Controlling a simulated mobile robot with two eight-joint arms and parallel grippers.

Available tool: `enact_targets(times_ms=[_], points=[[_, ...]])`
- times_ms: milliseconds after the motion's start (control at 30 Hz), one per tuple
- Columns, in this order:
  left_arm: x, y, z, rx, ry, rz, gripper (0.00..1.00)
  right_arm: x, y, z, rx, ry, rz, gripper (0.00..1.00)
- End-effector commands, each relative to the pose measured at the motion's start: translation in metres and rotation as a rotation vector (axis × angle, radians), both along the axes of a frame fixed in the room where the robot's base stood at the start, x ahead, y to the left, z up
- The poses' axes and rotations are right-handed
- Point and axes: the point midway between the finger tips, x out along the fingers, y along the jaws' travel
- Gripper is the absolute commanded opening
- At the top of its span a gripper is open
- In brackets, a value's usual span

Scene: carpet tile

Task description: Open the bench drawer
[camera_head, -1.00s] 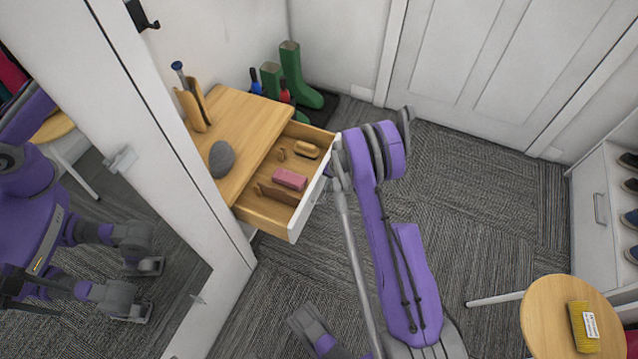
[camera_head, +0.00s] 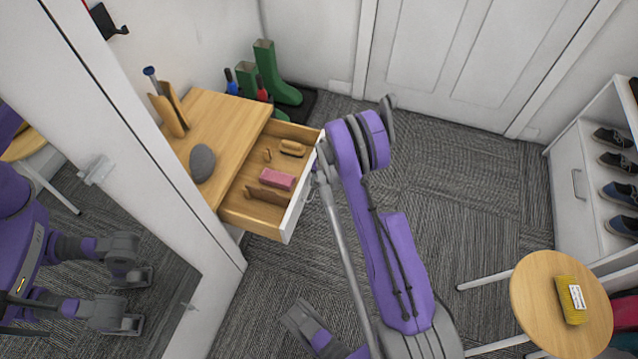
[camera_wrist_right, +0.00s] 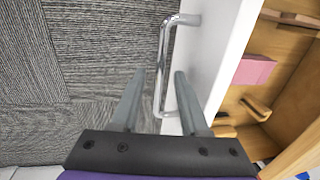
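The bench drawer (camera_head: 262,217) stands well out from the wooden bench (camera_head: 232,113), with its inside showing. It holds a pink block (camera_head: 277,179), a brush (camera_head: 292,148) and small wooden pieces. In the right wrist view, the metal bar handle (camera_wrist_right: 166,50) on the white drawer front (camera_wrist_right: 222,50) lies between the two fingers of my right gripper (camera_wrist_right: 158,76). The fingers are apart, with gaps beside the bar. In the head view my right arm largely hides this gripper. My left gripper (camera_head: 303,318) is low in the head view, away from the drawer; its fingers are unclear.
A grey stone-like object (camera_head: 202,163) and a wooden holder (camera_head: 170,110) stand on the bench. A mirror panel (camera_head: 150,160) is close on the left. A round stool (camera_head: 535,300) and a shoe cabinet (camera_head: 568,190) are at right. Carpet (camera_head: 455,190) before the door is clear.

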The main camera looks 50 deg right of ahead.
Motion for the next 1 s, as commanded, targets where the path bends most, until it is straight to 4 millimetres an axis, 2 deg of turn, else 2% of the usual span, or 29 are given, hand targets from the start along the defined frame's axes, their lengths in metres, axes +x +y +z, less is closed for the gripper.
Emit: enact_targets(times_ms=[167,267,700,833,1000], points=[[0.000,0.000,0.000,0.000,0.000,0.000,0.50,0.000,0.000,0.001,0.001,0.000,0.000,0.45],[0.000,0.000,0.002,0.000,-0.001,0.000,0.50,-0.001,0.000,0.008,0.001,0.000,0.000,0.45],[-0.003,0.000,0.025,0.000,-0.008,0.000,0.50,-0.016,-0.006,0.088,0.000,0.000,-0.001,0.45],[-0.003,0.000,0.028,0.000,-0.009,0.000,0.50,-0.018,-0.007,0.102,0.001,0.000,-0.001,0.45],[-0.003,0.000,0.029,0.000,-0.010,0.000,0.50,-0.019,-0.008,0.106,0.001,0.000,0.000,0.45]])
